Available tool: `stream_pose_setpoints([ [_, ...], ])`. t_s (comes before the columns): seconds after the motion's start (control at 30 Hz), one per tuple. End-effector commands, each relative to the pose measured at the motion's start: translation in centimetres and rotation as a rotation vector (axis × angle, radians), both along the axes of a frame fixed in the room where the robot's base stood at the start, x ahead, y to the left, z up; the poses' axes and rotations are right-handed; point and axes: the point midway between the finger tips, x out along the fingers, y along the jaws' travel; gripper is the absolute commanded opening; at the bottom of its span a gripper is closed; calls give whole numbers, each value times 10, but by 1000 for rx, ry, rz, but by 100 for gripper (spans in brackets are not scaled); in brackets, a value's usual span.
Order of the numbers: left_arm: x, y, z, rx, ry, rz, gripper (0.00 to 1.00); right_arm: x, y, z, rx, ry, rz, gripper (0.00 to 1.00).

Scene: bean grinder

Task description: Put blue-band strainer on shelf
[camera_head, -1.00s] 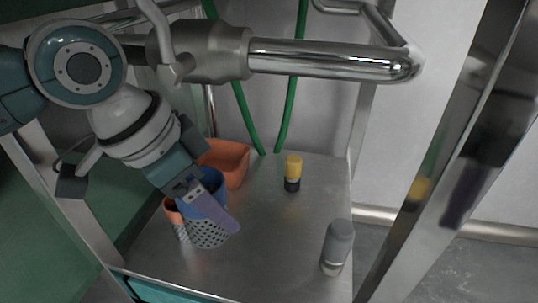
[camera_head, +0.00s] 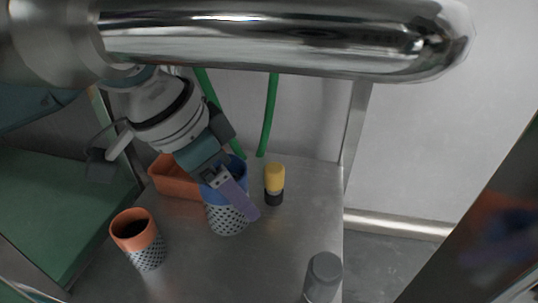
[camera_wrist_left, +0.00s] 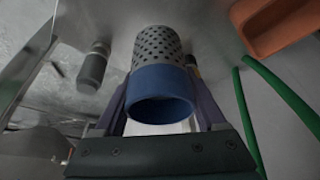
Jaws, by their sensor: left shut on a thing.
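The blue-band strainer (camera_head: 228,218) has a blue rim and a grey perforated lower part. It is upright over the metal shelf (camera_head: 190,275) in the head view. My left gripper (camera_head: 245,198) is shut on it, with a purple finger across its side. The left wrist view shows the blue band (camera_wrist_left: 162,92) between both fingers (camera_wrist_left: 160,105), with the perforated part (camera_wrist_left: 158,48) beyond. I cannot tell whether its base touches the shelf. An orange-band strainer (camera_head: 137,238) stands apart to its left. My right gripper is not in view.
An orange bin (camera_head: 172,178) is behind left. A yellow-capped bottle (camera_head: 274,182) stands close on the right. A grey-capped container (camera_head: 323,275) is at the front right. Green hoses (camera_head: 269,115) hang behind. A shiny metal bar (camera_head: 280,40) crosses the top. The shelf's front middle is clear.

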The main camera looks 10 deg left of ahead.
Motion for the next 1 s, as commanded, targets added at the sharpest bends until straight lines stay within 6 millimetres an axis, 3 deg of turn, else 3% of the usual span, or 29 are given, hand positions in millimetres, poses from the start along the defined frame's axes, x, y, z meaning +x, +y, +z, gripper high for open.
stream_pose_setpoints([
  [0.23,-1,0,-51,1,2,0,10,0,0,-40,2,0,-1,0],
  [0.6,0,0,-99,0,0,-1,10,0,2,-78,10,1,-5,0],
  [1.0,0,0,-101,0,0,-1,10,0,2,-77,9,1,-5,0],
])
